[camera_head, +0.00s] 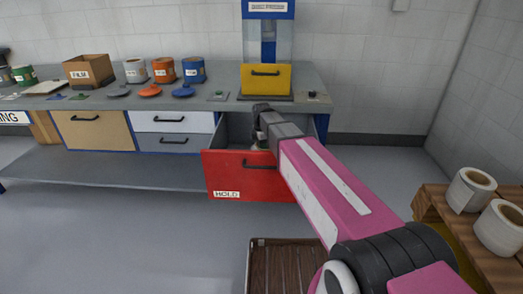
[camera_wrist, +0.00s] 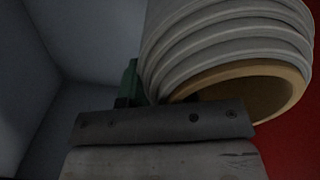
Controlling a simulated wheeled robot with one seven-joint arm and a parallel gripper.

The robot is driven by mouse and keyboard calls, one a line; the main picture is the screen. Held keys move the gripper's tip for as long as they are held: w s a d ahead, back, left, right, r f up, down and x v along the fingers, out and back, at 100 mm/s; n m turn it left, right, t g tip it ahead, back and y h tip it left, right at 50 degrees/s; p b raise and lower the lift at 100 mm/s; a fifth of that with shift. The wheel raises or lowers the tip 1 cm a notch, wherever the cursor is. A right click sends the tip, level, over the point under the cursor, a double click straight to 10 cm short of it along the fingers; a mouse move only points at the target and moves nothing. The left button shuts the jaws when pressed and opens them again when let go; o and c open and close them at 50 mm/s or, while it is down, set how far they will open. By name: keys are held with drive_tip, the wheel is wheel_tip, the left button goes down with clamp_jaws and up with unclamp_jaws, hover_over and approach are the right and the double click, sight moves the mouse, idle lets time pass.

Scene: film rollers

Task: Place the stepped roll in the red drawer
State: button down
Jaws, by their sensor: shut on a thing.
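The red drawer (camera_head: 240,182), labelled HOLD, is pulled open under the right part of the workbench. My gripper (camera_head: 264,124) reaches over its front panel, above or partly inside the opening. In the wrist view a white roll with stepped ridges and a tan core (camera_wrist: 215,50) is held at my gripper (camera_wrist: 165,120). Red drawer front (camera_wrist: 292,155) shows at the right of that view and grey drawer walls (camera_wrist: 60,45) at the left. In the head view my arm mostly hides the roll. Whether it touches the drawer floor cannot be told.
The workbench (camera_head: 200,100) carries a cardboard box (camera_head: 88,69), several coloured cans and lids, and a machine with a yellow drawer (camera_head: 266,79). Two white rolls (camera_head: 470,190) stand on a wooden stand at right. A brown slatted crate (camera_head: 285,262) is in front.

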drive_tip(key=shift+f, duration=0.9)
drive_tip(key=c, duration=0.9)
unclamp_jaws()
drive_tip(key=shift+f, duration=0.1)
wheel_tip(320, 180, up, 12)
drive_tip(key=shift+r, duration=0.1)
